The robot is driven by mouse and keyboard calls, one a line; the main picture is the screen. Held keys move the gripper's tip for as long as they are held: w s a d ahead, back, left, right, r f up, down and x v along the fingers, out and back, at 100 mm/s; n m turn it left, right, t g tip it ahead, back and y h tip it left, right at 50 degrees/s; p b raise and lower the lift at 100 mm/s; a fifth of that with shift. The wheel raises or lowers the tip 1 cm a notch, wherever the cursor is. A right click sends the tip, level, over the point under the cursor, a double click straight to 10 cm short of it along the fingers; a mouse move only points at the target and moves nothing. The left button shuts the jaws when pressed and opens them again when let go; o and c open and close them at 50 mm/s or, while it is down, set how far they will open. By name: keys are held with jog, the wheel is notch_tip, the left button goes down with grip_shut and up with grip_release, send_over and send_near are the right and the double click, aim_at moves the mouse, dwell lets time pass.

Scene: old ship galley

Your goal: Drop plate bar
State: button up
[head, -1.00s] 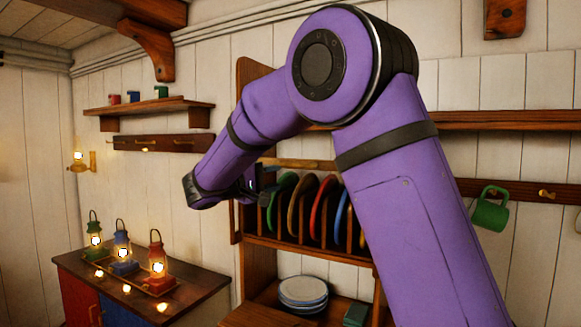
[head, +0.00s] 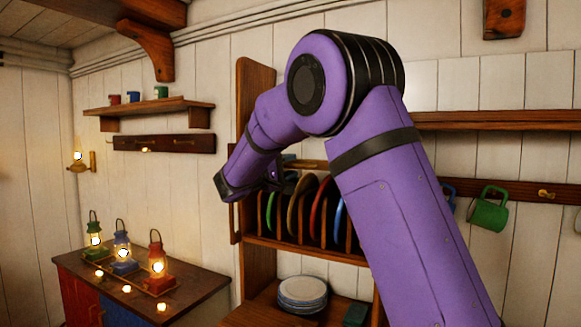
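The wooden plate rack (head: 257,86) stands against the white plank wall, partly hidden by my arm. Upright plates stand in its slots: green, tan (head: 302,198), red (head: 320,203) and blue (head: 339,218). A light wooden bar (head: 309,164) runs level across the rack just above the plates; my arm hides its right part. My gripper (head: 272,178) is at the rack's left side, by the green plate and slightly below the bar's height. It is small, dark and partly hidden by my wrist, so its fingers and any contact with the bar are unclear.
A stack of white plates (head: 302,292) sits on the shelf below. At left, a cabinet (head: 195,290) carries three lit lanterns and small candles. A green mug (head: 489,209) hangs from the peg rail at right. A wall shelf (head: 165,105) holds small cups.

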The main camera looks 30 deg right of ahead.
jog(key=shift+d, duration=0.35)
grip_shut()
notch_tip(320, 180, down, 23)
dwell(0.4)
jog(key=shift+a, duration=0.1)
jog(key=shift+c, duration=0.9)
grip_release()
jog(key=shift+f, duration=0.1)
jog(key=shift+o, duration=0.9)
jog(key=v, duration=1)
jog(key=shift+a, duration=0.35)
